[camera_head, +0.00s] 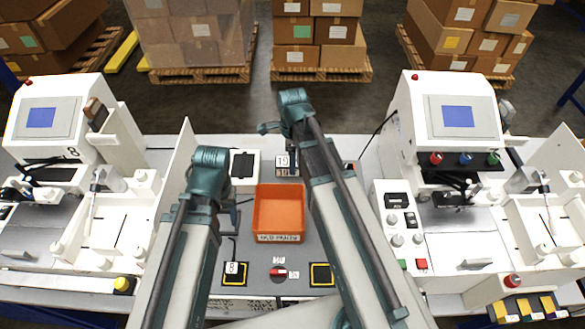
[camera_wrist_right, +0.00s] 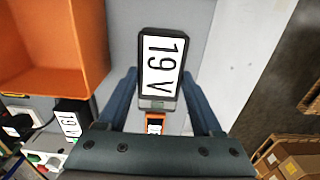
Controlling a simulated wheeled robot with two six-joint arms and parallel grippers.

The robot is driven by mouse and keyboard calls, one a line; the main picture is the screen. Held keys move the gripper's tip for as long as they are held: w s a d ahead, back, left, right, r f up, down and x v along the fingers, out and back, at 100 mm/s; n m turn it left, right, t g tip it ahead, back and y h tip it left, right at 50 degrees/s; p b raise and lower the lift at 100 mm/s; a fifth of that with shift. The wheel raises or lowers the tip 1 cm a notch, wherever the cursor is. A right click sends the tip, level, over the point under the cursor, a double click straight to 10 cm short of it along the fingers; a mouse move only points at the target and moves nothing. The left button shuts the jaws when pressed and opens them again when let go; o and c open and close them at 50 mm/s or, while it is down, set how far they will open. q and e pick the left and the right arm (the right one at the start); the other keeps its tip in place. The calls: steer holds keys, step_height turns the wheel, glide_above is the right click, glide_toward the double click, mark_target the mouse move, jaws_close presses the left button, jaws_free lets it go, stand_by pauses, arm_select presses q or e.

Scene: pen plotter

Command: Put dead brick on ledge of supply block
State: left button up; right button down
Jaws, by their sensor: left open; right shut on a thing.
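A dark brick marked 19 V (camera_wrist_right: 163,65) is held between the fingers of my right gripper (camera_wrist_right: 158,85). In the head view, the visible part of the brick (camera_head: 282,160) shows "19" behind the orange bin, and my right arm hides the rest and most of that gripper. A second brick marked 19 V (camera_wrist_right: 68,122) stands beside white and green equipment, perhaps the supply block (camera_wrist_right: 45,152), at lower left in the wrist view. I cannot make out the ledge. My left gripper (camera_head: 234,213) is open at the left side of the bin, partly hidden by its arm.
The orange bin (camera_head: 279,238) sits mid-table and shows in the wrist view (camera_wrist_right: 60,82). A white frame with a black panel (camera_head: 243,165) stands behind it on the left. White machines (camera_head: 60,120) (camera_head: 455,100) flank the table. Boxes on pallets lie beyond the table.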

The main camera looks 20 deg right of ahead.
arm_select(q)
steer(key=shift+f+b, duration=1.25)
steer(key=shift+f, duration=0.35)
arm_select(e)
steer(key=shift+f, duration=1.6)
steer(key=shift+f, duration=0.1)
arm_select(q)
steer(key=shift+f, duration=0.2)
arm_select(e)
steer(key=shift+f, duration=0.15)
steer(key=shift+c, duration=0.2)
jaws_free()
arm_select(q)
steer(key=shift+r, duration=0.1)
